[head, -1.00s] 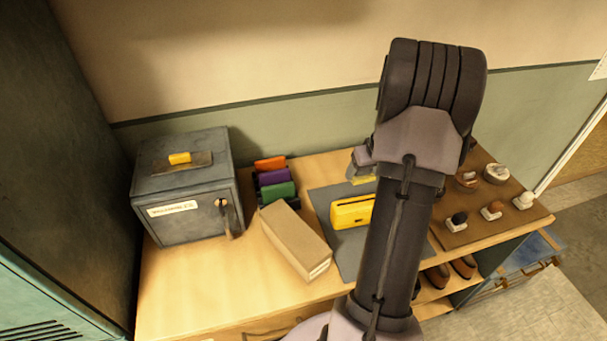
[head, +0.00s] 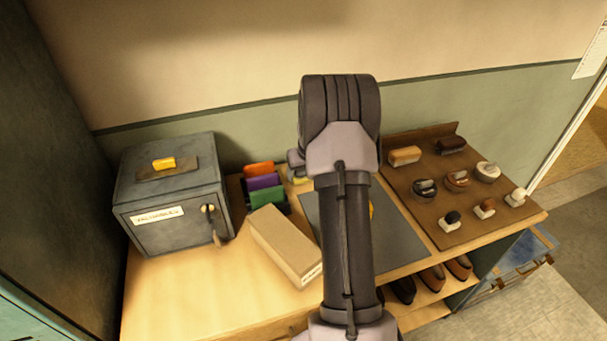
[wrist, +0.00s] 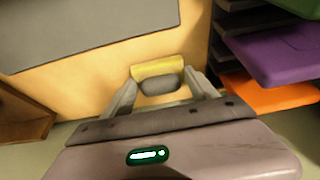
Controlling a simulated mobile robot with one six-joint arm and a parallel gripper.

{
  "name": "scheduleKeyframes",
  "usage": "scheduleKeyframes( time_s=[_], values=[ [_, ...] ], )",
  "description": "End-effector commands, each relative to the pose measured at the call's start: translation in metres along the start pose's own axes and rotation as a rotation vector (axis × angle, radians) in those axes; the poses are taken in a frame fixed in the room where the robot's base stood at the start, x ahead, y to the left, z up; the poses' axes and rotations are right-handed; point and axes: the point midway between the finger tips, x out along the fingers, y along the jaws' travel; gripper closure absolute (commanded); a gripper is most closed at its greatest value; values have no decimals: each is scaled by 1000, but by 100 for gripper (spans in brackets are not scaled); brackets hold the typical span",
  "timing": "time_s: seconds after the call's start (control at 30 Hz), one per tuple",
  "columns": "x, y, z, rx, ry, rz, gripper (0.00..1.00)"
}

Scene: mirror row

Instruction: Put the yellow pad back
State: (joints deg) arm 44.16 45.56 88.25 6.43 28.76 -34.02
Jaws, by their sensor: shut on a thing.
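My gripper (head: 298,167) is shut on the yellow pad, just right of the rack of coloured pads. In the wrist view the yellow pad (wrist: 158,68) shows as a pale yellow slab with a rounded grey part, between the fingertips of my gripper (wrist: 160,88). It also shows in the head view (head: 300,180), small and partly covered by my gripper. Bare wood shows around it in the wrist view; I cannot tell its height. The rack holds an orange pad (head: 259,169), a purple pad (head: 263,182) and a green pad (head: 267,196).
A tan box (head: 285,245) lies in front of the rack. A grey lockbox (head: 170,195) stands left. A grey mat (head: 400,237) lies right, with a yellow item (head: 371,209) mostly hidden by my arm. A brown board (head: 440,208) bears brushes and tins.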

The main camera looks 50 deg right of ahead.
Motion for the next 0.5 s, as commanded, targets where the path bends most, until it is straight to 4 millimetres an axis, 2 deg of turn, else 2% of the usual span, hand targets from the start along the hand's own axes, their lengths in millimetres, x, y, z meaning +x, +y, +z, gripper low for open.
scheduleKeyframes(
  time_s=[0.2,0.23,0.3,0.33,0.5],
  values=[
    [3,0,2,0,0,0,70],
    [3,0,2,0,-1,0,29],
    [2,0,1,0,-1,0,15],
    [2,0,1,0,-1,0,11],
    [2,0,1,0,-1,0,11]
  ],
)
